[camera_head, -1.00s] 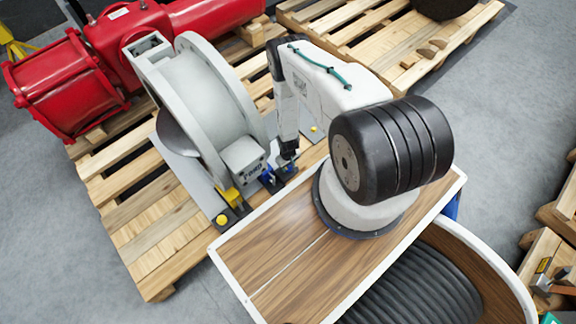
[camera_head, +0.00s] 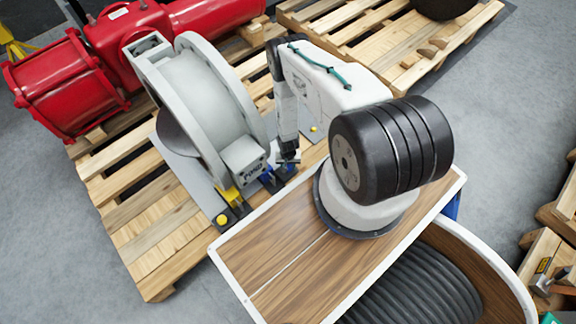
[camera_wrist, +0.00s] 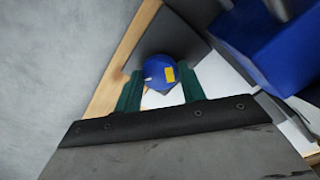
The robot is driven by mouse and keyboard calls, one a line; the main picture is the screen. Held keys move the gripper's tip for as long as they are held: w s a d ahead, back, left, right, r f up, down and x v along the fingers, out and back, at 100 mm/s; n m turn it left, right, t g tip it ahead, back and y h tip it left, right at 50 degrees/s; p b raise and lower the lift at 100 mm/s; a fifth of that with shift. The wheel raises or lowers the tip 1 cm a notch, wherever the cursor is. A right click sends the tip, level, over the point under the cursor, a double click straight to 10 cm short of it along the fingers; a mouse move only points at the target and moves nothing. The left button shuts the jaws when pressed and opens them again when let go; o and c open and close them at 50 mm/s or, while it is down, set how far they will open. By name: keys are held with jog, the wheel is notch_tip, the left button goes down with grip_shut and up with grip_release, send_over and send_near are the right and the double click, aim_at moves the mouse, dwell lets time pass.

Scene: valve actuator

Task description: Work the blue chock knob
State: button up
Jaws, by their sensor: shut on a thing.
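The blue chock knob (camera_wrist: 160,73) is a round blue cap with a yellow mark on its face. In the wrist view it sits between the two green fingertips of my gripper (camera_wrist: 161,78), which is shut on it. In the head view my gripper (camera_head: 287,158) is low beside the grey valve wheel housing (camera_head: 205,95). There the knob is mostly hidden by my wrist and hard to tell from the other blue parts at the housing's foot.
A larger blue block (camera_wrist: 275,40) is close at the right of the wrist view. A yellow knob and bracket (camera_head: 222,218) stand at the housing's front. The housing rests on a wooden pallet (camera_head: 150,225), beside a red actuator (camera_head: 65,90).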

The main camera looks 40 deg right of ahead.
jog(key=m, duration=0.4)
jog(key=shift+m, duration=2.1)
jog(key=o, duration=1)
notch_tip(320, 180, up, 8)
jog(key=shift+f, duration=0.1)
